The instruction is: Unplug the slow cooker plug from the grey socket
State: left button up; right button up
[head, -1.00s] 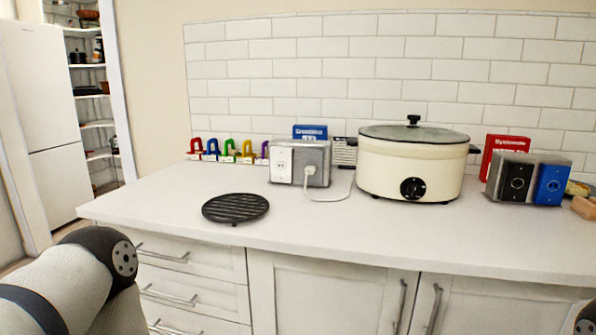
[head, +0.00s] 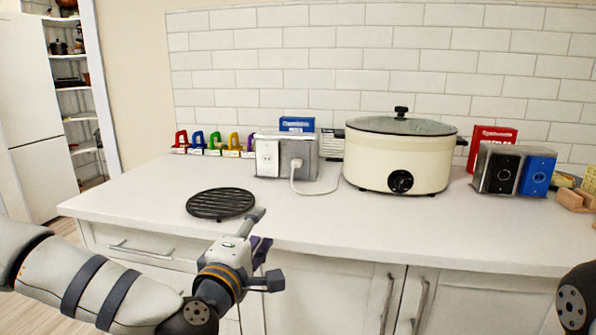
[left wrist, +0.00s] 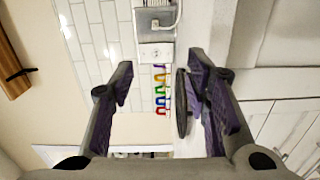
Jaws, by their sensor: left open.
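The slow cooker (head: 398,158), cream with a dark lid knob and a front dial, stands on the counter against the tiled wall. Its white plug (head: 296,164) sits in the grey socket (head: 308,150), the right part of a double socket box; the white cord loops back toward the cooker. In the left wrist view the plug (left wrist: 155,24) shows near the top, with the cord curving beside it. My left gripper (head: 262,243) is open and empty at the counter's front edge, in front of and below the socket, well apart from the plug. My right gripper is out of view.
A white socket (head: 268,158) adjoins the grey one. A black round grill rack (head: 220,203) lies on the counter near my left gripper. Coloured padlock-like items (head: 215,142) stand at the back left. Another socket box (head: 497,170) is at right. Counter between rack and cooker is clear.

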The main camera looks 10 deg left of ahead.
aim_at(297, 163)
jog(key=i, duration=0.9)
